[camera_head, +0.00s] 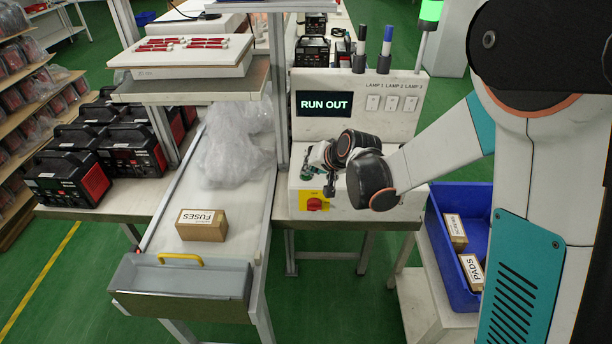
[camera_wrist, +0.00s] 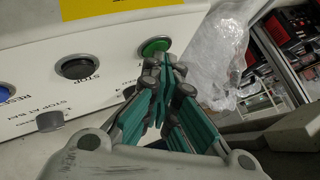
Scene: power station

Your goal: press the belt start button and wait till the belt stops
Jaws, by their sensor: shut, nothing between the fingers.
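My gripper (camera_head: 318,156) is shut and empty at the control box (camera_head: 350,215) beside the belt. In the wrist view its fingertips (camera_wrist: 162,68) are close to the green button (camera_wrist: 155,46); I cannot tell whether they touch it. A black button marked STOP (camera_wrist: 77,67) and a blue button (camera_wrist: 4,90) sit farther left in that view. The belt (camera_head: 178,206) carries a brown FUSES box (camera_head: 202,225) near its front end and a clear plastic bag (camera_head: 232,155) farther back. The display (camera_head: 323,103) reads RUN OUT. The stack light (camera_head: 431,10) is lit green.
A grey tray with a yellow handle (camera_head: 180,259) is at the belt's front end. A red switch on a yellow plate (camera_head: 314,203) is on the box front. A blue crate (camera_head: 438,240) holds several boxes at right. Black-and-red cases (camera_head: 65,173) stand at left.

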